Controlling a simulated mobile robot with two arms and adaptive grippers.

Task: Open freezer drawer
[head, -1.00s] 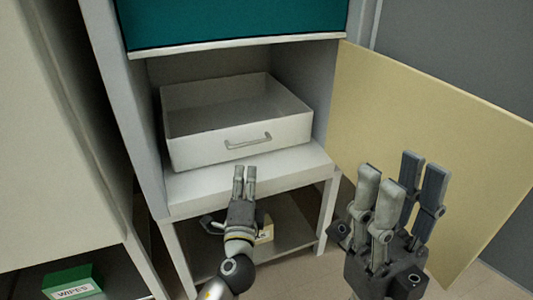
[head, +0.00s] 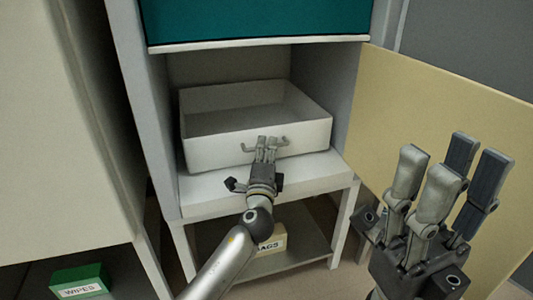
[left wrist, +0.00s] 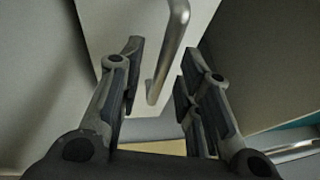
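The white freezer drawer (head: 220,148) sits in the cabinet bay, its inside visible from above and empty. Its grey bar handle (head: 284,142) is on the front face; the middle of the bar is hidden behind my left fingers in the head view. My left gripper (head: 267,143) is at the handle. In the left wrist view the handle (left wrist: 170,52) runs between the two open finger sides, with a gap to the fingers; contact does not show. My right gripper (head: 453,165) is open and empty, in front of the door at the right.
The tan cabinet door (head: 440,95) stands open at the right. A teal panel (head: 255,20) is above the bay. A lower shelf holds a box labelled BAGS (head: 272,243).

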